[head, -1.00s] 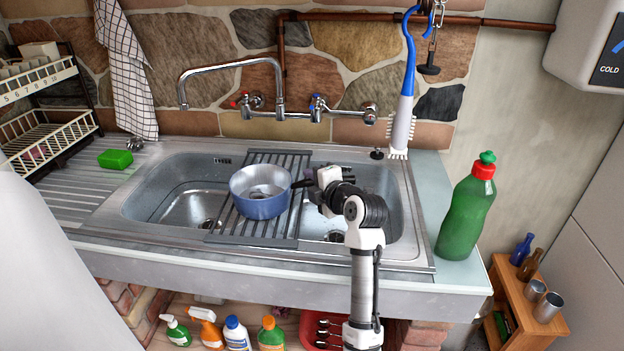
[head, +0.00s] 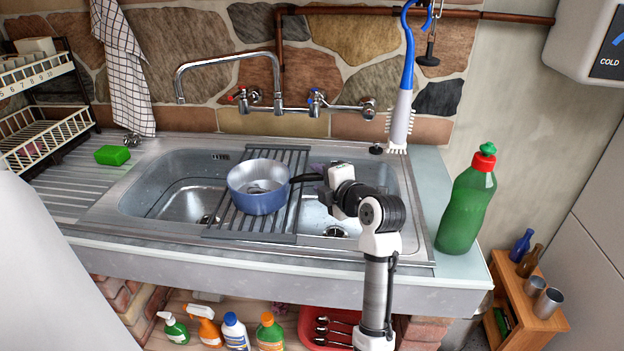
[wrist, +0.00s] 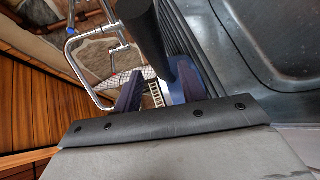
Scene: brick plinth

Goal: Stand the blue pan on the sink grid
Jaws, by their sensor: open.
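The blue pan (head: 258,202) stands upright on the grey sink grid (head: 286,222), which spans the sink between its two basins. Its dark handle (head: 305,178) points right, toward my gripper (head: 322,179). My gripper is open and sits at the right of the pan, by the handle's end, over the right basin. In the wrist view, my open fingers (wrist: 158,88) show with the dark handle (wrist: 143,28) close by. Part of the blue pan body (wrist: 213,78) shows behind one finger. Whether a finger touches the handle cannot be told.
A tap (head: 279,100) rises behind the sink. A green bottle (head: 466,208) stands on the right counter and a brush (head: 402,110) hangs at the back right. A green sponge (head: 112,155) lies on the left drainer, near a dish rack (head: 45,140).

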